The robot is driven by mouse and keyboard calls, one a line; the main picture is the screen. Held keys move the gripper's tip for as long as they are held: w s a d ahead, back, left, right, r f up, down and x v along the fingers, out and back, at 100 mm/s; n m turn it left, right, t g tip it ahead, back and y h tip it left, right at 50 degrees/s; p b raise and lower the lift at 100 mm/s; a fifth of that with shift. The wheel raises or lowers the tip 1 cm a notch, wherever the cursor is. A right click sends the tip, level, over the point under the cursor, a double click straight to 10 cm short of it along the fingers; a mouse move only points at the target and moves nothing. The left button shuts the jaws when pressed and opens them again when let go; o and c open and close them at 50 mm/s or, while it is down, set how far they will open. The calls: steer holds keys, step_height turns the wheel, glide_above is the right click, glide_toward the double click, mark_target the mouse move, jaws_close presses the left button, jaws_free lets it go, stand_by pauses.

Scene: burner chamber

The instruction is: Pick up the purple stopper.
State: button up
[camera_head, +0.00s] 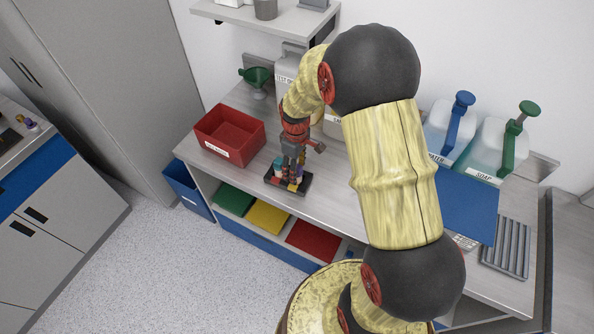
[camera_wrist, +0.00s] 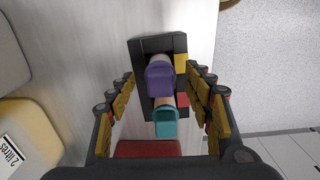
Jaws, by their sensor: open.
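The purple stopper (camera_wrist: 159,80) stands in a small black rack in the wrist view, between my open fingers and a little beyond the tips. A teal stopper (camera_wrist: 165,122) stands beside it, nearer the bottom of that view. The black rack (camera_head: 270,180) sits near the front edge of the counter in the head view. It also shows in the wrist view (camera_wrist: 135,48), with yellow and red pieces at its right side. My gripper (camera_head: 292,165) is over the rack, pointing down, open and empty. In the head view the gripper partly hides the purple stopper (camera_head: 299,172).
Bottles with blue (camera_head: 461,105) and green (camera_head: 516,130) pump tops stand at the right, near a blue panel (camera_head: 465,205). Bare counter (camera_head: 335,195) lies right of the rack.

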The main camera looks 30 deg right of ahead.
steer(key=shift+r, duration=0.1)
steer(key=shift+c, duration=0.4)
steer(key=c, duration=0.8)
steer(key=shift+c, duration=0.4)
